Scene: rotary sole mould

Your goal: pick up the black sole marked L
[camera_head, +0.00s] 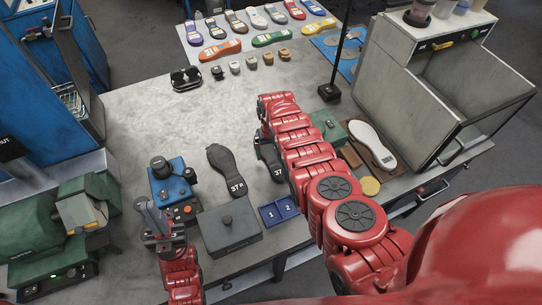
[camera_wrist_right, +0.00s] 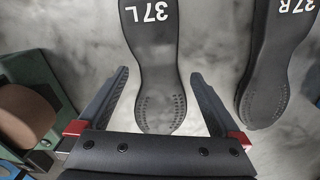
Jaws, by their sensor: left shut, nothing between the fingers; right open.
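The black sole marked 37 L (camera_wrist_right: 155,60) lies on the grey table, its plain end between my right gripper's fingers in the right wrist view. In the head view this sole (camera_head: 268,152) is partly hidden by my right arm. My right gripper (camera_wrist_right: 160,76) is open with a finger on either side of the sole, not closed on it; its height above the table is hard to tell. A second black sole, marked 37 R (camera_head: 226,168), lies to the left in the head view and to the right in the wrist view (camera_wrist_right: 274,62). My left gripper (camera_head: 150,212) is shut and empty at the front left.
A blue device (camera_head: 172,182), a dark grey lidded box (camera_head: 230,228) and a blue tray marked 1 and 2 (camera_head: 279,211) stand near the front. The table's middle left is clear.

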